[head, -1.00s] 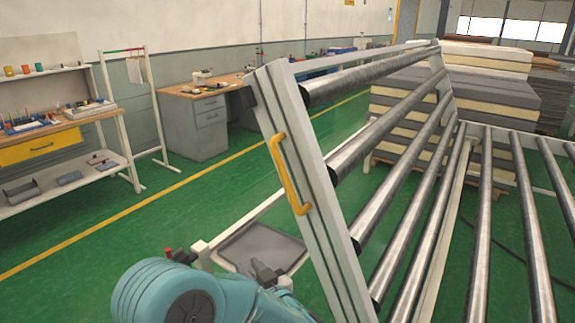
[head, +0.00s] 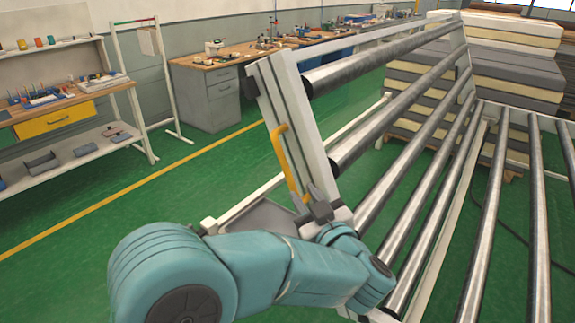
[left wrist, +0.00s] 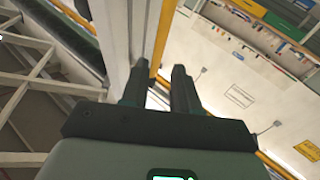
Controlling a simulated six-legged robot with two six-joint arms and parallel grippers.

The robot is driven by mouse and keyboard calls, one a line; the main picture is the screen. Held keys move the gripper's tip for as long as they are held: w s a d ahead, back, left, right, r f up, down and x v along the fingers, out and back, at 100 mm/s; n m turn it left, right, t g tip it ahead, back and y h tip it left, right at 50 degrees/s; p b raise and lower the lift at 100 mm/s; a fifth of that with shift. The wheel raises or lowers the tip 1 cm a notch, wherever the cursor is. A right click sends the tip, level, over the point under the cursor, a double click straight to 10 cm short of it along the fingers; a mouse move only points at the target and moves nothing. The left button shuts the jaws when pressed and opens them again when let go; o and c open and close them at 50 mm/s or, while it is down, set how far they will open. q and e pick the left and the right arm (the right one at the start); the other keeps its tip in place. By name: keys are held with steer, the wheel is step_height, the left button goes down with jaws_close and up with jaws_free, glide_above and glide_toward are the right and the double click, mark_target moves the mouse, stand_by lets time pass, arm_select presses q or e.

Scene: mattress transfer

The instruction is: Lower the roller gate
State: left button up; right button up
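The roller gate stands tilted up, its white end frame (head: 297,120) facing me and its steel rollers (head: 385,55) running toward the back. A yellow handle (head: 285,160) is fixed to the end frame; it also shows in the left wrist view (left wrist: 161,45). My left gripper (head: 312,200) is at the handle's lower end, in front of the frame. In the left wrist view my left gripper (left wrist: 158,88) has its fingers apart, with the handle appearing between them. I cannot tell whether they touch it. My right gripper is out of view.
A roller conveyor (head: 537,220) extends at the right. Stacked mattresses (head: 515,70) stand behind the gate. A workbench (head: 205,90) and a shelf unit (head: 60,115) line the wall. Green floor (head: 110,240) is free at the left. A grey tray (head: 262,217) sits behind my arm.

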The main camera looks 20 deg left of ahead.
mark_target(288, 173)
arm_select(q)
steer(key=p+x, duration=0.3)
steer(key=x, duration=0.7)
steer(key=shift+w+a, duration=0.2)
steer(key=shift+w, duration=0.1)
jaws_close()
